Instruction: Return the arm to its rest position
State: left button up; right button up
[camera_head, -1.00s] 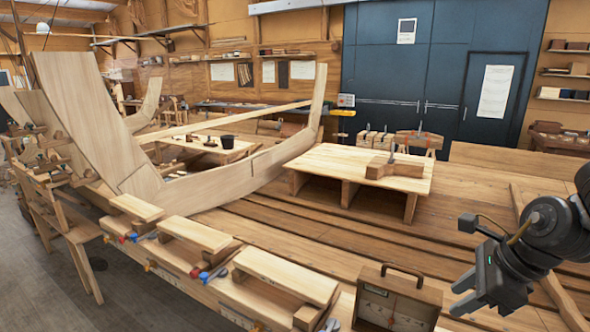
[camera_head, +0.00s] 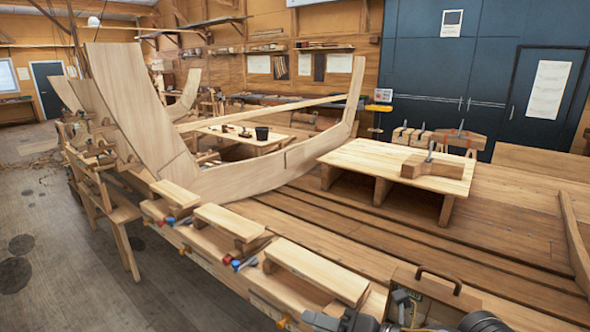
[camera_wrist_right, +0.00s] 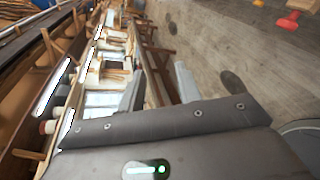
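My right gripper (camera_head: 340,320) is at the bottom edge of the head view, partly cut off, in front of the wooden case with a handle (camera_head: 440,282). In the right wrist view its two grey fingers (camera_wrist_right: 160,84) stand apart with nothing between them. My left gripper is in neither view.
A long workbench with planked top (camera_head: 510,245) fills the right side. Wooden blocks (camera_head: 318,270) line its near edge, with small clamps beside them. A low wooden table (camera_head: 385,160) and curved hull planks (camera_head: 250,172) stand behind. Bare floor (camera_head: 70,240) lies at the left.

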jog(key=s+d+f+m+t+h, duration=0.1)
jog(key=d+f+m+h, duration=0.3)
jog(key=f+m, duration=0.45)
jog(key=s+d+f+m+t+h, duration=0.15)
jog(key=d+f+m+h, duration=0.3)
jog(key=m, duration=0.75)
jog(key=s+d+f+m+g+h, duration=0.2)
jog(key=s+d+f+m+g, duration=0.1)
jog(key=s+d+f+m, duration=0.35)
jog(key=s+d+f+m+g+h, duration=0.2)
jog(key=s+d+f+m+g, duration=0.25)
jog(key=s+f, duration=0.45)
notch_tip(320, 180, down, 31)
jog(key=s+b, duration=0.3)
jog(key=b, duration=0.4)
jog(key=s+d+f+g+b, duration=0.1)
jog(key=s+f+b, duration=0.2)
jog(key=s+f, duration=0.5)
jog(key=s+d+f+g+b, duration=0.1)
jog(key=s+d+f+b, duration=0.1)
jog(key=s+f, duration=0.7)
notch_tip(320, 180, down, 7)
jog(key=shift+r+m+b, duration=0.1)
jog(key=shift+m+b, duration=0.25)
jog(key=shift+b, duration=0.3)
